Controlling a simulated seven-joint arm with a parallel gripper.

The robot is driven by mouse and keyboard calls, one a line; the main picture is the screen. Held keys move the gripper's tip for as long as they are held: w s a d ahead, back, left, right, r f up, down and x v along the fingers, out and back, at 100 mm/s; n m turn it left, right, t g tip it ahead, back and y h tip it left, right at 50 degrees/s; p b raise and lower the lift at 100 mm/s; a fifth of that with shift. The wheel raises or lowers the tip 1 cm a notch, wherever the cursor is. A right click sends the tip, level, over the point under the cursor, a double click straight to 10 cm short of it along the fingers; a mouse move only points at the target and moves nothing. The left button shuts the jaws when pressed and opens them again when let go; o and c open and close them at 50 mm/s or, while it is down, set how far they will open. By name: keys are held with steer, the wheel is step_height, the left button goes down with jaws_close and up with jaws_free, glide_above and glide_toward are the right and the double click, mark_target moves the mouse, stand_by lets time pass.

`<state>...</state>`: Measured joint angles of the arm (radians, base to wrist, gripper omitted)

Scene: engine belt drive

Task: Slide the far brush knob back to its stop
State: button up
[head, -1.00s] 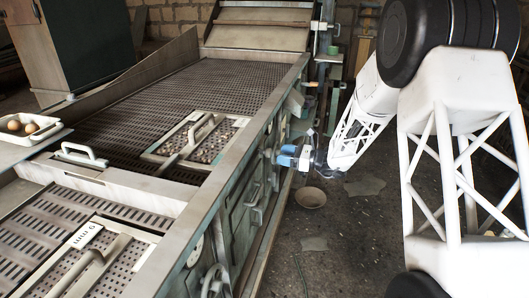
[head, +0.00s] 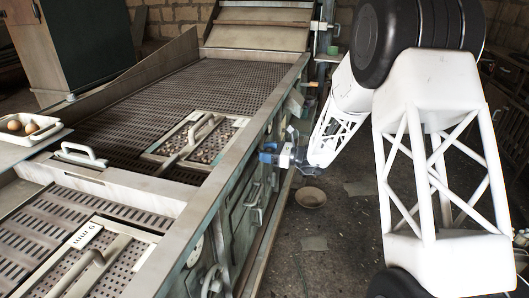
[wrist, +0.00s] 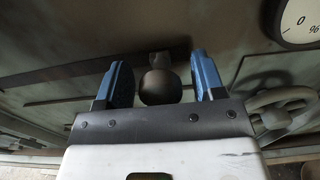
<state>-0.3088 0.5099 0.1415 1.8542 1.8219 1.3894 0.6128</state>
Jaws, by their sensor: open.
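A dark round knob (wrist: 160,87) shows in the wrist view, on a short stem on the machine's side, in front of a dark horizontal slot or bar. My gripper (wrist: 159,62) is open, with one blue finger on each side of the knob. Gaps show between the knob and both fingers, and I see no contact. In the head view my gripper (head: 268,153) is at the machine's long right side, below the top edge. The knob cannot be made out there, and I cannot tell from these views whether it is the far one.
A gauge (wrist: 300,20) and a handwheel (wrist: 276,115) are at the right of the wrist view. The machine's perforated deck (head: 225,85) lies left of my gripper. The floor right of the machine is mostly clear.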

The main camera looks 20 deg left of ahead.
mark_target(237, 183)
steer(key=shift+a, duration=0.45)
jaws_close()
steer(key=shift+s, duration=0.1)
steer(key=s, duration=1.9)
steer(key=shift+s, duration=0.2)
